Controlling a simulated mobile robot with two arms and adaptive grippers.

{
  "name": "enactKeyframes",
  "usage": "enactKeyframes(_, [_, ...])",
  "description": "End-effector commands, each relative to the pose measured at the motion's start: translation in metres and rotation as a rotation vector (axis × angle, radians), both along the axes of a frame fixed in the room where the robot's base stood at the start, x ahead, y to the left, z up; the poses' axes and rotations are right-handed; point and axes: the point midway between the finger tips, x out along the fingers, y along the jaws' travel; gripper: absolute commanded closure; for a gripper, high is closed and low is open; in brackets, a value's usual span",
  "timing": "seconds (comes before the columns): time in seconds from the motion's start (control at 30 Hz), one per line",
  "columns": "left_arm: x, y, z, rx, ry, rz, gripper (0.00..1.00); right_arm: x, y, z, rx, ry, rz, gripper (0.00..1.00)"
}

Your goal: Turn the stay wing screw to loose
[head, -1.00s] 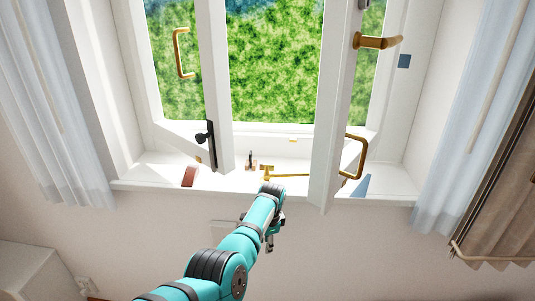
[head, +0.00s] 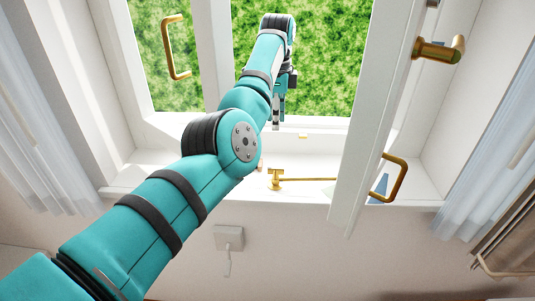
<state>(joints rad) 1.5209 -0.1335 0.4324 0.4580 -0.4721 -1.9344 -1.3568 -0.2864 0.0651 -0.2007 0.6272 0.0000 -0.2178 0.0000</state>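A brass fitting with a T-shaped head (head: 276,179) stands on the window sill, with a thin brass bar (head: 308,180) running right from it towards the open sash. It looks like the stay and its wing screw, but the screw's setting is too small to read. My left gripper (head: 278,123) hangs down above the sill, up and slightly right of the T-shaped head, apart from it. Its fingers show edge-on, so I cannot tell whether they are open. The dark fitting on the left sash is hidden behind my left arm. My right gripper is out of view.
The right sash (head: 366,120) stands open inwards, with a brass handle (head: 438,48) and a brass pull (head: 390,178). A blue wedge-shaped thing (head: 379,187) is on the sill behind it. Another brass pull (head: 175,47) is on the left sash. A grey wall box (head: 229,238) is below the sill.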

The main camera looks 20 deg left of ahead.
Motion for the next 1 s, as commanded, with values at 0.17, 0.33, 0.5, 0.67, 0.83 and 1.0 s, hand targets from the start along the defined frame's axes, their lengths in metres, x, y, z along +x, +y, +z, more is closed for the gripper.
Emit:
enactKeyframes(0.17, [-0.001, -0.003, -0.007, -0.002, 0.003, -0.006, 0.69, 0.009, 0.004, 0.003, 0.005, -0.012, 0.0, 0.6])
enactKeyframes(0.33, [-0.002, -0.002, -0.034, -0.001, 0.005, -0.004, 0.69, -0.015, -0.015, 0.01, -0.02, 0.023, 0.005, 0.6])
enactKeyframes(0.5, [-0.002, -0.002, -0.071, -0.002, 0.006, -0.003, 0.69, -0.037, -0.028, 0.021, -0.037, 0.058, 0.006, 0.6])
enactKeyframes(0.67, [-0.003, -0.002, -0.106, -0.002, 0.006, -0.003, 0.69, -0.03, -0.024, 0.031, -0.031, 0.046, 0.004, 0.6])
enactKeyframes(0.83, [-0.003, -0.003, -0.14, -0.001, 0.004, -0.005, 0.69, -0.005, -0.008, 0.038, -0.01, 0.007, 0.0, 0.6])
enactKeyframes(1.0, [-0.002, -0.002, -0.162, -0.001, 0.002, -0.003, 0.69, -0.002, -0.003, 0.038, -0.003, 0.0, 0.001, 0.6])
